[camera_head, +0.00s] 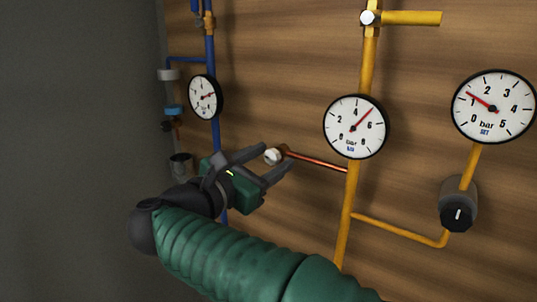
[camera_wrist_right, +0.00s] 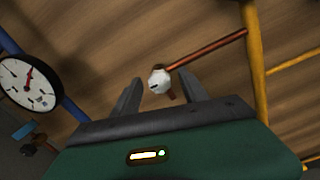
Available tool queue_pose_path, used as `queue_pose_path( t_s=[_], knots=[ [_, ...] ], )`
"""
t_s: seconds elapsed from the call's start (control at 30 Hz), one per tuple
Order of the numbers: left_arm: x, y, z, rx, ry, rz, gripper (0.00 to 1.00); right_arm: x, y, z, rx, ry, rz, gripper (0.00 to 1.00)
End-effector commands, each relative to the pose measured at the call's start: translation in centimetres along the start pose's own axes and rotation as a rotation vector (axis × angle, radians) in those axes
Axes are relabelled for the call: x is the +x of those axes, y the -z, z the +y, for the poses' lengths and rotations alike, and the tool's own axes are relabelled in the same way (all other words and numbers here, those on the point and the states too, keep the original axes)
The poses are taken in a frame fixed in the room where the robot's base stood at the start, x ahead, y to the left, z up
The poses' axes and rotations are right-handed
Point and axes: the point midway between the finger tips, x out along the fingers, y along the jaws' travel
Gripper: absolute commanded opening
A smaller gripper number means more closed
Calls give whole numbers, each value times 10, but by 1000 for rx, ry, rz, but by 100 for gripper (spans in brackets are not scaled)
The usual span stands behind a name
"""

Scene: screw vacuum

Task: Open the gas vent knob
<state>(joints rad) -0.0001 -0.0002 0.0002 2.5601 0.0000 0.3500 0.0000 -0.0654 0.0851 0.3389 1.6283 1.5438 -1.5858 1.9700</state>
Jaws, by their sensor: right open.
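A small whitish knob (camera_head: 273,156) sits at the end of a thin copper pipe (camera_head: 315,160) that branches left from the yellow pipe. It looks like the vent knob, though no label on it is readable. In the right wrist view the knob (camera_wrist_right: 159,82) shows between my fingertips, with a dark mark on its face. My right gripper (camera_head: 276,158) is open and empty, its dark fingers pointing at the knob. I cannot tell whether the fingertips reach around the knob or stop short of it. My left gripper is not in view.
A yellow pipe (camera_head: 348,212) carries a gauge (camera_head: 355,127), with another gauge (camera_head: 494,106) and a black knob (camera_head: 458,217) to its right. A yellow lever (camera_head: 412,18) is at the top. A blue pipe (camera_head: 212,48) with a gauge (camera_head: 205,97) runs at left.

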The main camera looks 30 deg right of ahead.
Motion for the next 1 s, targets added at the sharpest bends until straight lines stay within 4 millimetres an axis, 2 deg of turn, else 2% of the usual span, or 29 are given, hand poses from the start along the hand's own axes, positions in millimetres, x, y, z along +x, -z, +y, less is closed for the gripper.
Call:
queue_pose_path(
  t_s=[0.13, 0.5, 0.53, 0.77, 1.0],
  knots=[
    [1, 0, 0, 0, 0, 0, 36, -1, 0, -1, 1, 0, 0, 50],
    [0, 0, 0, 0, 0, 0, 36, -1, 0, 0, 1, -1, 0, 2],
    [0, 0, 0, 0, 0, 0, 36, -1, 0, 0, 1, -1, 0, 0],
    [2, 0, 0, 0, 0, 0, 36, -1, 0, 0, -5, -1, -1, 0],
    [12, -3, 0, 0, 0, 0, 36, 0, 2, 0, -72, -1, -1, 0]
  ],
)
